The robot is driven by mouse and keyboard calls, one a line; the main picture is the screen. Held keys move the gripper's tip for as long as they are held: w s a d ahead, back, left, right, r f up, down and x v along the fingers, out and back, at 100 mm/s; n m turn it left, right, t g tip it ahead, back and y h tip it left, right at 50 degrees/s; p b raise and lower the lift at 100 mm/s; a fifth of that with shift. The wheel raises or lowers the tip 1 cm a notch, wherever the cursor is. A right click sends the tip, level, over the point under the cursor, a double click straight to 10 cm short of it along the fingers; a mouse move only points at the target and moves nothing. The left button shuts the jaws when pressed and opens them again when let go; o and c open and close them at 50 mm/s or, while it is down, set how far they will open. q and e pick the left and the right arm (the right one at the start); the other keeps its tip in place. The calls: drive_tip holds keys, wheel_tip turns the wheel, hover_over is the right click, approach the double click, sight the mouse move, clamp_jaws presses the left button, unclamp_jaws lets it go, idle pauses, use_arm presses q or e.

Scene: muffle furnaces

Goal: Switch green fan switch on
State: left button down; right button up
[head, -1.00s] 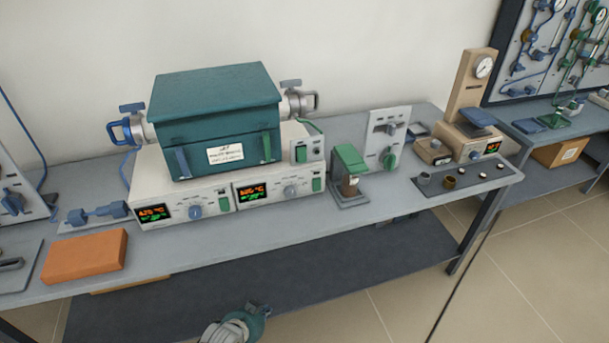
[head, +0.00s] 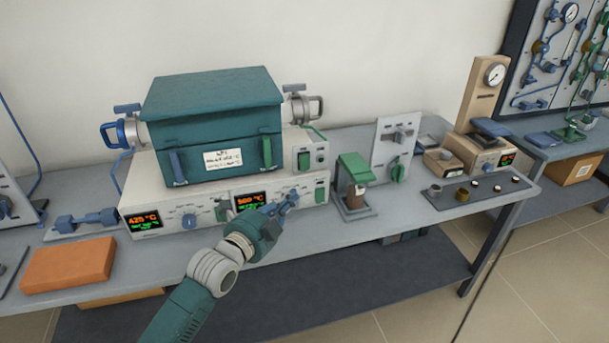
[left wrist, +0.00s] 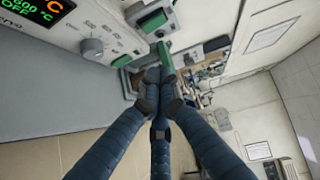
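Several green switches show in the head view, and I cannot read which one is marked for the fan. One green switch (head: 321,193) is at the right end of the furnace's front panel; it also shows in the left wrist view (left wrist: 154,20). My left gripper (head: 288,203) is in front of the right display and knob, left of the right-end switch. In the left wrist view its fingertips (left wrist: 158,82) are together and hold nothing visible. My right gripper is out of view.
The teal furnace (head: 212,120) stands on the white control unit. To the right are a green-topped stand (head: 354,166) and a white panel with a green knob (head: 397,168). An orange block (head: 68,265) lies at the left. The bench front (head: 380,220) is mostly clear.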

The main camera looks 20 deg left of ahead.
use_arm(q)
approach(305, 162)
drive_tip(key=w+d+f, duration=0.2)
drive_tip(key=d, duration=0.3)
drive_tip(key=w, duration=0.1)
drive_tip(key=w+a, duration=0.2)
drive_tip(key=w, duration=0.1)
drive_tip(key=shift+f, duration=0.2)
